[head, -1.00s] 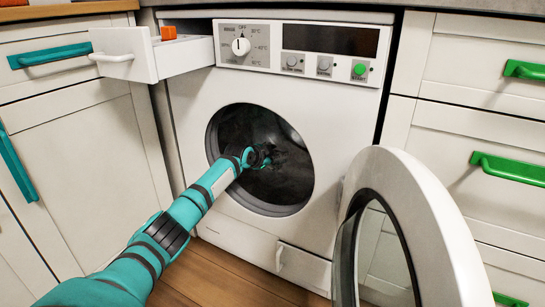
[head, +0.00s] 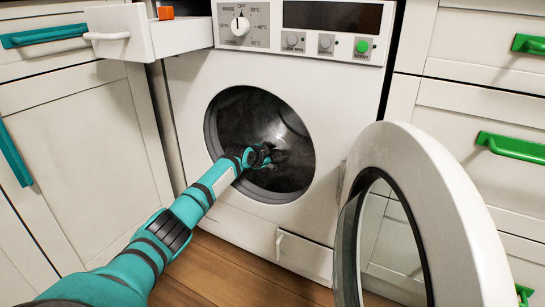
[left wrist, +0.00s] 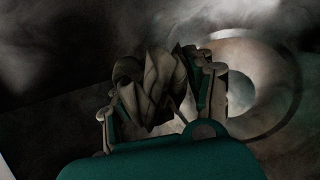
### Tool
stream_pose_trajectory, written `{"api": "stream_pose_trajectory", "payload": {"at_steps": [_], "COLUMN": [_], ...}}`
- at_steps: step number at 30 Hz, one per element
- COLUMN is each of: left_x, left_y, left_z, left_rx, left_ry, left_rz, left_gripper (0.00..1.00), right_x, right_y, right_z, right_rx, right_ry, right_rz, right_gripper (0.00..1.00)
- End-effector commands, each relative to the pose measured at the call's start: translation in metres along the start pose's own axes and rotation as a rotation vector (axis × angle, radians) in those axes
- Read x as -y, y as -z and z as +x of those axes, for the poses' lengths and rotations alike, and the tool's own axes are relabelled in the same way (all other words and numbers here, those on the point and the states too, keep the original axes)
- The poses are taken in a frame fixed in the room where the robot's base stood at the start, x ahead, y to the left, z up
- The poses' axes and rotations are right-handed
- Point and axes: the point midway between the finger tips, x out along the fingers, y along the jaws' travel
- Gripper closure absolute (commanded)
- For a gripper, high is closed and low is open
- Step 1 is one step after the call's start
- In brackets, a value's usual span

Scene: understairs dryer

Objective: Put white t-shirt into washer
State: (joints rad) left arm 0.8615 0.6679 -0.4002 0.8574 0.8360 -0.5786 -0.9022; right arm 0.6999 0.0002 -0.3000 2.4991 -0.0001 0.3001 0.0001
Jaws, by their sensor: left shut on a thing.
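The washer (head: 340,112) stands in the middle of the head view, with its round door (head: 440,175) swung open to the right. My left gripper (head: 268,157) reaches through the round opening into the dark drum (head: 240,115). In the left wrist view a crumpled, greyish-looking cloth, taken as the white t-shirt (left wrist: 158,85), is pinched between the fingers of the left gripper (left wrist: 165,100). The cloth is in shadow and is hard to make out in the head view. My right gripper is not in view.
The detergent drawer (head: 170,38) is pulled out at the upper left, with an orange piece (head: 166,13) in it. Cabinets with teal handles (head: 45,35) flank the left, and ones with green handles (head: 510,147) the right. Wooden floor (head: 225,275) shows below.

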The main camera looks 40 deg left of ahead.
Motion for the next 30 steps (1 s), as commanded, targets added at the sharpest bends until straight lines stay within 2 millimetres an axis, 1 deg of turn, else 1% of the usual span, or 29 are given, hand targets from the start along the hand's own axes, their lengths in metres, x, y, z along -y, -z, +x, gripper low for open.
{"api": "stream_pose_trajectory", "payload": {"at_steps": [6, 7, 13, 23, 26, 30], "left_x": [0.0, 0.0, 0.0, 0.0, 0.0, 0.001], "left_y": [0.001, 0.001, 0.001, 0.0, -0.001, -0.001], "left_z": [0.0, 0.0, 0.0, -0.001, -0.007, -0.023], "left_rx": [-0.001, -0.001, -0.001, 0.0, 0.0, -0.001], "left_ry": [0.001, 0.001, 0.001, 0.0, 0.0, 0.001], "left_rz": [0.0, 0.0, 0.0, 0.001, 0.003, 0.004], "left_gripper": [0.81, 0.44, 0.18, 0.18, 0.18, 0.18], "right_x": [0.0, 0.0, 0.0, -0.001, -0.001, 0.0], "right_y": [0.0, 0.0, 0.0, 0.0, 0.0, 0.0], "right_z": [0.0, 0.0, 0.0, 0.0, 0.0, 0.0], "right_rx": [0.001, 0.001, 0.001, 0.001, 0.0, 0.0], "right_ry": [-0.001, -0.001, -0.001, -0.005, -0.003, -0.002], "right_rz": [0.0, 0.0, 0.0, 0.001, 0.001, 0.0], "right_gripper": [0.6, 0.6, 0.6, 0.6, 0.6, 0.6]}}
